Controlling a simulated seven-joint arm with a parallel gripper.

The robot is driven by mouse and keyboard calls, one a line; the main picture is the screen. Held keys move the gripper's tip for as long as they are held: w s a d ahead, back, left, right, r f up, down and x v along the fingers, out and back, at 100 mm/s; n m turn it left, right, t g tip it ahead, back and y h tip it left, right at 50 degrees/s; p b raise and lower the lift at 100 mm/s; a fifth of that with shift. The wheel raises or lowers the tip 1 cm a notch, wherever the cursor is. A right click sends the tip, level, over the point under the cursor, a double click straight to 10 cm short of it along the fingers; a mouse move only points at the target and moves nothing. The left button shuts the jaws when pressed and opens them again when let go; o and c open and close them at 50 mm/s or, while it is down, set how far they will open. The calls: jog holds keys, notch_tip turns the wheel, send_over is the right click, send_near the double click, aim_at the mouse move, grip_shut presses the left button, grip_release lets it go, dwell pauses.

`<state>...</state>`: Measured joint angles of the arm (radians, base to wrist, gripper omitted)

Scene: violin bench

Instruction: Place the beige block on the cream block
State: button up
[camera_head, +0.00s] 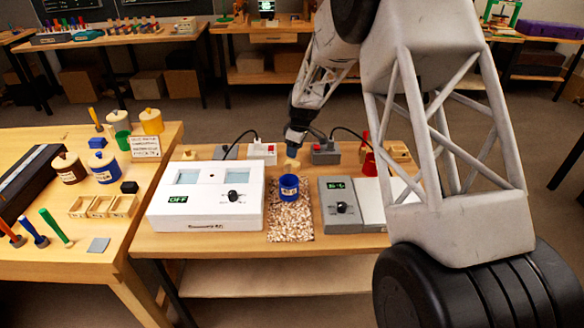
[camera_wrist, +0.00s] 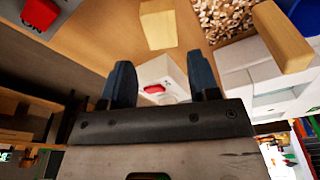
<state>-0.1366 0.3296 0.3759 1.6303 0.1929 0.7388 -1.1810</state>
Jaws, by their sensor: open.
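My gripper (camera_head: 294,143) is over the back middle of the bench. In the wrist view its two dark fingers (camera_wrist: 163,80) are spread apart with nothing between them. A pale block, which looks like the cream block (camera_wrist: 158,24), is beyond the fingertips at the top of the wrist view. A tanner block, which looks like the beige block (camera_wrist: 282,38), is at the upper right there, apart from the fingers. In the head view a pale block (camera_head: 291,163) shows just below the gripper; I cannot tell which block it is.
A white box with a red button (camera_head: 262,153) and a grey one (camera_head: 326,152) flank the gripper.

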jog(key=shift+a+f, duration=0.2)
jog(key=shift+f, duration=1.1)
jog(key=shift+w+a+f, duration=0.1)
jog(key=shift+a+f, duration=0.05)
jog(key=shift+f, duration=1.15)
jog(key=shift+w+a+f, duration=0.1)
jog(key=shift+a+f, duration=0.05)
jog(key=shift+f, duration=1.1)
jog(key=c, duration=0.8)
jog(key=shift+o, duration=0.2)
jog(key=shift+r, duration=0.1)
jog(key=shift+r, duration=4.9)
